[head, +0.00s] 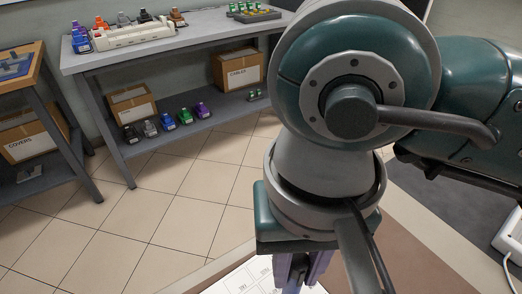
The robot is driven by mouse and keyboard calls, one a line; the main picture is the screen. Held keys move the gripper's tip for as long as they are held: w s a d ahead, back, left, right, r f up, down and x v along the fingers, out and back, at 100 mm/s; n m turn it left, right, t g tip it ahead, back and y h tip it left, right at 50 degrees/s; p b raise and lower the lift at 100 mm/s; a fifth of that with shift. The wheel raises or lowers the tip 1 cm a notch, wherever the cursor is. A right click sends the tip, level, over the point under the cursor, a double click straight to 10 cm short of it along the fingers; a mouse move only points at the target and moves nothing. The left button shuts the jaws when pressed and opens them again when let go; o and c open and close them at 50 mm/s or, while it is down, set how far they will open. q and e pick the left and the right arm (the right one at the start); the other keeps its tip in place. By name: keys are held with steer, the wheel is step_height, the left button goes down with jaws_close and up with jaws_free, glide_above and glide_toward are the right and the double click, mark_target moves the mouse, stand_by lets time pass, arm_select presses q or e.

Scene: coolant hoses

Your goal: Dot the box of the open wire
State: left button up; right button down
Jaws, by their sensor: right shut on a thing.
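A white printed sheet (250,279) with a grid of boxes lies on the brown table at the bottom edge, cut off by the picture. Its print is too small to read surely. My right gripper (298,275) points down over the sheet, with its fingers partly behind my arm and cut off below. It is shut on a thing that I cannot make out. Whether that thing touches the sheet is hidden. No open wire can be picked out. My left gripper is not in view.
A grey workbench (190,36) at the back holds a cream rack (125,36) and several coloured connectors. Its lower shelf holds cardboard boxes (238,68) and more connectors. A wooden-topped table (20,62) stands far left. Tiled floor lies clear between. A white power strip (510,238) is at right.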

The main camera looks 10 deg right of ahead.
mark_target(300, 261)
step_height(300, 261, up, 4)
steer(key=p, duration=0.3)
steer(key=shift+r, duration=0.15)
steer(key=shift+r+p, duration=0.95)
steer(key=shift+r, duration=0.35)
steer(key=shift+r, duration=0.1)
